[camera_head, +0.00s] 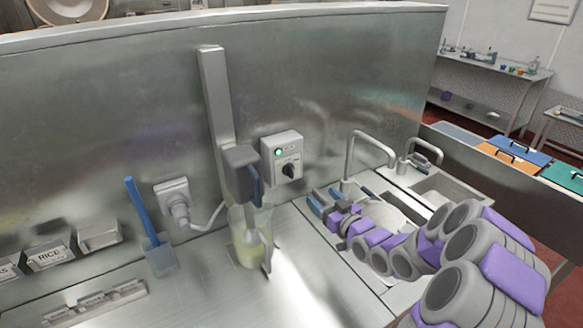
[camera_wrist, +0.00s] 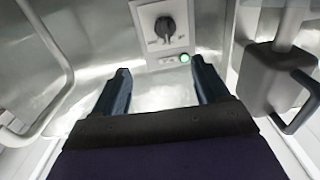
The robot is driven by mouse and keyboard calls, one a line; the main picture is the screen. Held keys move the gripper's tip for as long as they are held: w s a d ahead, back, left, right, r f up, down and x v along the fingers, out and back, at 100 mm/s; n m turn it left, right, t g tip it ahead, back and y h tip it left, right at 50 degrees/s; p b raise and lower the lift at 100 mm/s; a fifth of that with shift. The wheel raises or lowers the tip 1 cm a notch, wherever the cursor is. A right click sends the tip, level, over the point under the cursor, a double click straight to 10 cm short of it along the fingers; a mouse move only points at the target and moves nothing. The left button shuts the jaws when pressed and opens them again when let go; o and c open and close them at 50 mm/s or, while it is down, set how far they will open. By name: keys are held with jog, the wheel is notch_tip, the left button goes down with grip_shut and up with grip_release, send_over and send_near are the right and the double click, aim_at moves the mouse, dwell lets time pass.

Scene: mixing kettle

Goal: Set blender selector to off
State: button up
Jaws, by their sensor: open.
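The selector is a black rotary knob (camera_head: 289,170) on a pale control box (camera_head: 282,152) fixed to the steel back wall, with a lit green lamp (camera_head: 278,152) above it. The blender (camera_head: 242,172), a grey motor head with a blue handle, hangs on a vertical post beside the box, over a clear jug (camera_head: 250,240) of yellowish liquid. My gripper (camera_head: 327,200) is open and empty, below and to the right of the box. In the wrist view, the knob (camera_wrist: 165,28) lies beyond my two fingers (camera_wrist: 160,92), apart from them. The knob's label is too small to read.
A tap (camera_head: 350,155) and sink stand to the right, close to my arm. A power socket (camera_head: 174,200) with a plug and cable is left of the blender. A blue-handled spatula (camera_head: 150,235) and labelled bins (camera_head: 48,256) stand further left.

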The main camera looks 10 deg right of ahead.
jog(key=w+a, duration=0.4)
jog(key=p, duration=0.2)
send_near(293, 172)
jog(key=w, duration=0.2)
jog(key=x, duration=0.3)
jog(key=a+x, duration=0.1)
jog(key=x, duration=0.2)
jog(key=shift+a+f, duration=0.1)
jog(key=shift+f, duration=0.05)
jog(key=shift+w+p, duration=0.2)
jog(key=shift+p, duration=0.15)
jog(key=c, duration=0.4)
jog(key=shift+d, duration=0.35)
jog(key=c, duration=0.6)
jog(key=shift+s+a, duration=0.1)
jog(key=shift+a, duration=0.1)
grip_shut()
